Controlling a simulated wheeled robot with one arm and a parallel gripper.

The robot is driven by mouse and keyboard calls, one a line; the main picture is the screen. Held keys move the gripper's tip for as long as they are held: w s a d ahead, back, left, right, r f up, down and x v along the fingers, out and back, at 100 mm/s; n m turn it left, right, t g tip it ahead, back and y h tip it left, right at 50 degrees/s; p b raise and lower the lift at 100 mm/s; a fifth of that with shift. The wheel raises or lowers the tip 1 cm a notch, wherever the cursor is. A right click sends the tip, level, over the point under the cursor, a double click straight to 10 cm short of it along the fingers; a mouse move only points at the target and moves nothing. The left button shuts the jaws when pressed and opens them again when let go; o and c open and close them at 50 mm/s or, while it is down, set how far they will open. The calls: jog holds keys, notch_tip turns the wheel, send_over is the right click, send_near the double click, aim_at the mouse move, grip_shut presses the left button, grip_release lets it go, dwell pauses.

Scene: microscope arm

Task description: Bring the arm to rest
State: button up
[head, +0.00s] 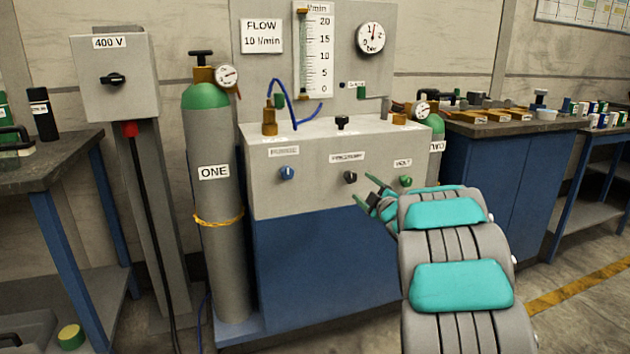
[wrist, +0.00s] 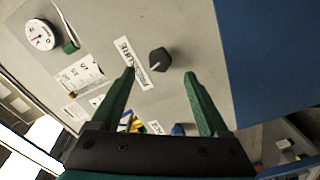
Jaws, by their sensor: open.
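My gripper (head: 364,188) is at the end of my grey and teal arm, in front of the right part of the grey control panel (head: 270,188). Its green fingers are apart, with nothing held between them. In the wrist view my gripper (wrist: 160,75) points at the panel, and the black pressure knob (wrist: 160,60) shows just beyond and between the fingertips. The same pressure knob (head: 350,177) shows left of the fingers in the head view. I cannot tell the exact gap between fingertips and panel.
A grey gas cylinder (head: 212,240) labelled ONE stands left of the panel. A green knob (head: 406,181) is close to my gripper, and a blue knob (head: 287,173) is further left. A workbench (head: 520,126) with small parts stands at right. Floor is open at lower right.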

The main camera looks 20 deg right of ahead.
jog(key=s+a+f+m+g, duration=0.4)
jog(key=s+a+g, duration=0.2)
jog(key=s, duration=1.3)
jog(key=s+a+f+m+g, duration=0.4)
jog(key=s+a+g, duration=0.3)
jog(key=s, duration=1.2)
jog(key=s+a+f+m+g, duration=0.4)
jog(key=s+a, duration=0.8)
jog(key=s, duration=0.7)
jog(key=g, duration=0.2)
jog(key=shift+f+g+h, duration=0.15)
jog(key=shift+g+h, duration=0.15)
jog(key=shift+g, duration=0.1)
